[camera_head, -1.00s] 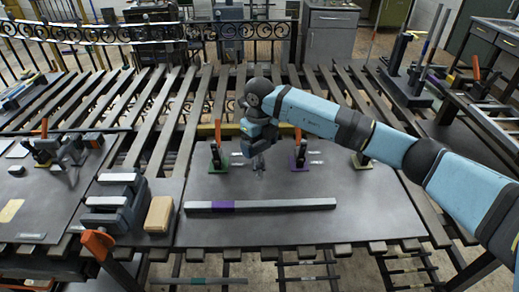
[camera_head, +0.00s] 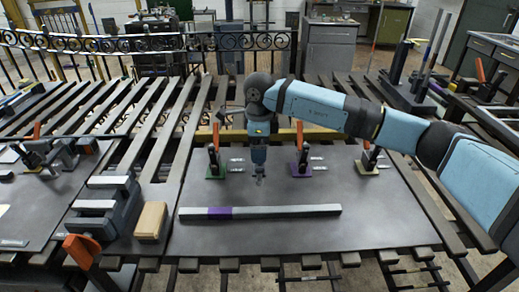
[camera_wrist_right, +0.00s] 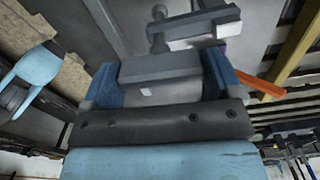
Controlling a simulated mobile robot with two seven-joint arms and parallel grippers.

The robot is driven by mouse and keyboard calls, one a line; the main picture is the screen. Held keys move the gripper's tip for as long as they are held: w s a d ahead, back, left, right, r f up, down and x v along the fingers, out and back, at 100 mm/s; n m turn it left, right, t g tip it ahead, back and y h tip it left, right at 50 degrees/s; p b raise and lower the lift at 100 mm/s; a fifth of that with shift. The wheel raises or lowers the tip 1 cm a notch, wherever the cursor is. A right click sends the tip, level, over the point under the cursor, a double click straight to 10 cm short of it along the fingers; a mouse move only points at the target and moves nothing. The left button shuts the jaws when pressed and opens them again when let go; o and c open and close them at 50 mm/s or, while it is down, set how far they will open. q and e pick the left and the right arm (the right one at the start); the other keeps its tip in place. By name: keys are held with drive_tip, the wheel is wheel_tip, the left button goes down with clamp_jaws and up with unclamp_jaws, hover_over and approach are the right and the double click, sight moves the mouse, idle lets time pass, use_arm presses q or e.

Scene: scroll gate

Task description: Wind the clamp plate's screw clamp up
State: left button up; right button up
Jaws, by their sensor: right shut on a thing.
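The dark clamp plate (camera_head: 330,228) lies on the slatted bench in the head view. My right gripper (camera_head: 259,170) points down over the plate's back part, between the green-based and purple-based clamps. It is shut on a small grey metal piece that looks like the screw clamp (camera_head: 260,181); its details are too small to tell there. In the right wrist view, the blue fingers of my right gripper (camera_wrist_right: 160,70) stand either side of a grey block. A grey bar with a round-ended post (camera_wrist_right: 158,38) shows just beyond. The screw's thread is hidden. My left gripper is not in view.
Orange-handled clamps with green (camera_head: 215,168), purple (camera_head: 301,168) and yellow (camera_head: 368,163) bases stand along the plate's back. A long grey bar with a purple band (camera_head: 285,211) lies in front. A grey vise (camera_head: 108,205) and a tan block (camera_head: 151,220) sit left.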

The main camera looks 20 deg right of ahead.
drive_tip(key=shift+n, duration=0.5)
drive_tip(key=o, duration=0.7)
drive_tip(key=shift+o, duration=0.2)
wheel_tip(320, 180, up, 14)
drive_tip(key=shift+f+b, duration=0.15)
drive_tip(key=shift+b, duration=0.2)
